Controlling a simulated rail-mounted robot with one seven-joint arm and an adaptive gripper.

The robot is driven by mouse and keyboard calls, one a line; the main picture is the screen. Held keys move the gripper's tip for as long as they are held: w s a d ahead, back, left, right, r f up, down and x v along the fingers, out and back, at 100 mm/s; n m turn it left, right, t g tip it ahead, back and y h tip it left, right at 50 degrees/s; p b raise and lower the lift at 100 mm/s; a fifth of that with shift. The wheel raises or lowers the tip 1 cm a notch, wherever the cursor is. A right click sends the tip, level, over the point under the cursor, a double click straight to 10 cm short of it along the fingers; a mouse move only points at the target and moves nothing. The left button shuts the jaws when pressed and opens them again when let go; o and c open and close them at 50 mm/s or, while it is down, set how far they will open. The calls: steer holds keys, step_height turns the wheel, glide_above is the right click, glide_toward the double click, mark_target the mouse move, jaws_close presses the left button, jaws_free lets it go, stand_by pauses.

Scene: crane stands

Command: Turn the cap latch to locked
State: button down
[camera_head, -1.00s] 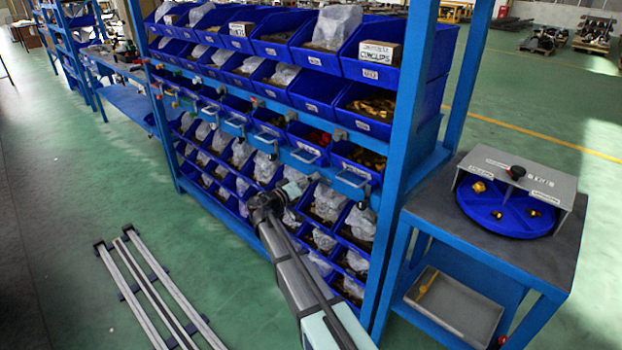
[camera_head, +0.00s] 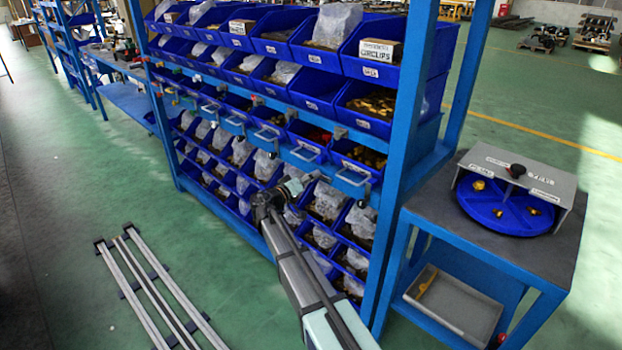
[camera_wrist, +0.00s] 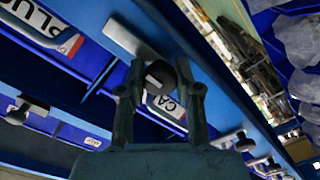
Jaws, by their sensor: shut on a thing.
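In the wrist view, a dark round latch knob (camera_wrist: 160,76) sits between the two fingers of my gripper (camera_wrist: 160,92). My gripper is shut on this knob. A pale metal latch plate (camera_wrist: 128,40) runs up and left from it on the blue rail. Behind it is a blue drawer with a label (camera_wrist: 168,106) that reads "CA"; the rest of the label is hidden. In the head view, my wrist (camera_head: 268,203) is at the front of the blue rack, by the row of handled drawers. The fingertips and held latch cannot be made out there.
Other latches with knobs (camera_wrist: 22,112) and a drawer labelled "PLUG" (camera_wrist: 42,25) are close by in the wrist view. Blue bins (camera_head: 322,90) fill the rack. A side table (camera_head: 470,235) with a blue turntable (camera_head: 505,212) stands right. Metal rails (camera_head: 150,290) lie on the floor.

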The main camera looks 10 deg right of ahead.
steer(key=n+b, duration=0.1)
steer(key=n, duration=0.7)
steer(key=n+p, duration=0.1)
steer(key=n, duration=0.4)
steer(key=shift+r+n+p, duration=0.1)
steer(key=shift+n+p, duration=1.1)
steer(key=shift+n, duration=0.9)
steer(key=c, duration=0.8)
jaws_free()
